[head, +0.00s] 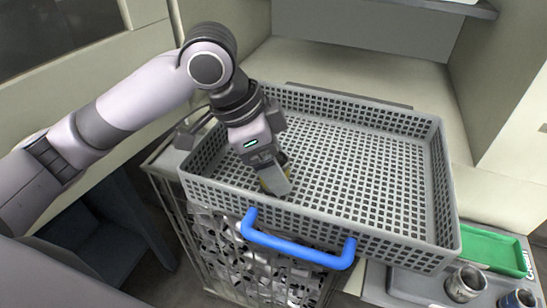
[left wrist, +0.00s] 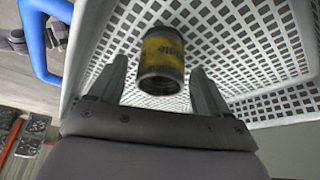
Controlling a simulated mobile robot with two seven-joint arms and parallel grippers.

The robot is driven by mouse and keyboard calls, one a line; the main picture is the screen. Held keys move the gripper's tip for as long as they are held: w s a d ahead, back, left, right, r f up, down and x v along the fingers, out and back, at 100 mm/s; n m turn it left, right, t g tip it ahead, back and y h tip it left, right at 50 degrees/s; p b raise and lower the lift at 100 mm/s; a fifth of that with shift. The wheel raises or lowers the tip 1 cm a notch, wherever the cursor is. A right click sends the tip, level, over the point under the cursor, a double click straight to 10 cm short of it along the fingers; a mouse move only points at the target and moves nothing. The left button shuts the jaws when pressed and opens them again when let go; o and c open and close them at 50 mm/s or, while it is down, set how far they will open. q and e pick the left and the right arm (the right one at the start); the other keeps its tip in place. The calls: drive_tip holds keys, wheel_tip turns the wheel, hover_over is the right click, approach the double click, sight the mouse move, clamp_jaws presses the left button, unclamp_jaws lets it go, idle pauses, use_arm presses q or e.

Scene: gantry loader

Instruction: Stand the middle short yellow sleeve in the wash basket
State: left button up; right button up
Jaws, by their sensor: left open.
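The wash basket (head: 350,232) is a grey, shallow, perforated basket in the middle of the head view. A short sleeve (left wrist: 163,48) with a yellow band and dark ends is inside it, its open end facing the left wrist camera. It appears to stand on the basket floor. My left gripper (head: 274,182) points down inside the basket near its front left. Its fingers are open, one on each side of the sleeve, with gaps visible in the left wrist view. In the head view the fingers mostly hide the sleeve. My right gripper is not in view.
The basket has a blue handle (head: 298,250) at its front; the rest of its floor is empty. At the lower right are a green tray (head: 490,252), a metallic sleeve (head: 465,284) and a blue-banded sleeve (head: 517,299). A beige wall rises at the right.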

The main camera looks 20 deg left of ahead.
use_arm(q)
drive_tip(key=v, duration=1.2)
drive_tip(key=shift+r, duration=0.15)
